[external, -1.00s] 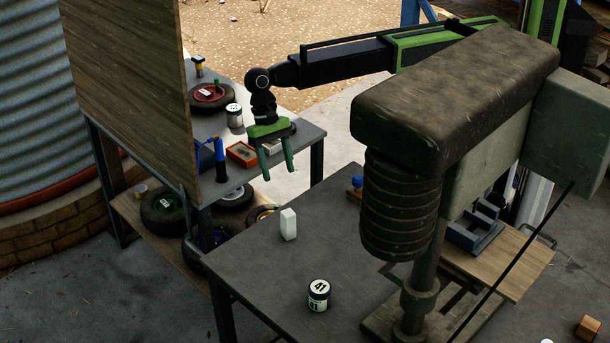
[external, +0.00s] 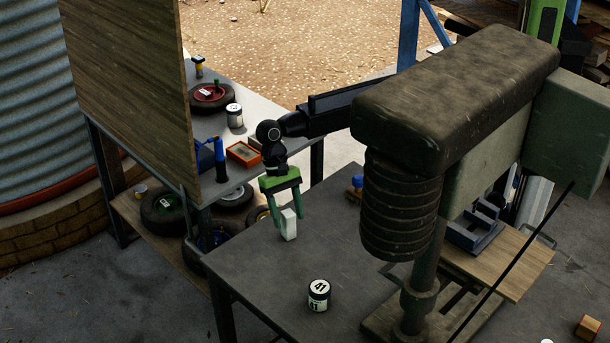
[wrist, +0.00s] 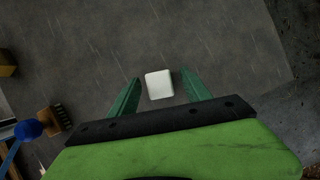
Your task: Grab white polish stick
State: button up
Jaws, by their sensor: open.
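The white polish stick (external: 289,225) stands upright on the dark table near its far left edge. In the wrist view its pale square top (wrist: 159,85) shows between the two green fingers, just ahead of their tips' middle. My gripper (external: 287,218) is open and points down over the stick, with one finger on each side of it. In the wrist view my gripper (wrist: 158,92) shows a gap between the stick and each finger, and it holds nothing.
A labelled jar (external: 319,295) stands nearer on the same dark table (external: 262,268). A large drill press (external: 400,205) stands at right. A blue-handled brush (wrist: 50,122) lies to the left in the wrist view. The tabletop around the stick is mostly clear.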

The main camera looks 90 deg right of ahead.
jog(key=shift+a+f, duration=0.1)
jog(key=shift+f, duration=0.1)
jog(key=shift+c, duration=0.2)
grip_shut()
jog(key=shift+r+p, duration=0.5)
jog(key=shift+p, duration=0.2)
notch_tip(320, 180, up, 4)
jog(key=p, duration=0.3)
jog(key=shift+f+p, duration=0.1)
jog(key=shift+p, duration=0.3)
jog(key=d+r+p, duration=0.6)
jog(key=d, duration=0.5)
jog(key=shift+w+d, duration=0.25)
jog(key=shift+d, duration=0.1)
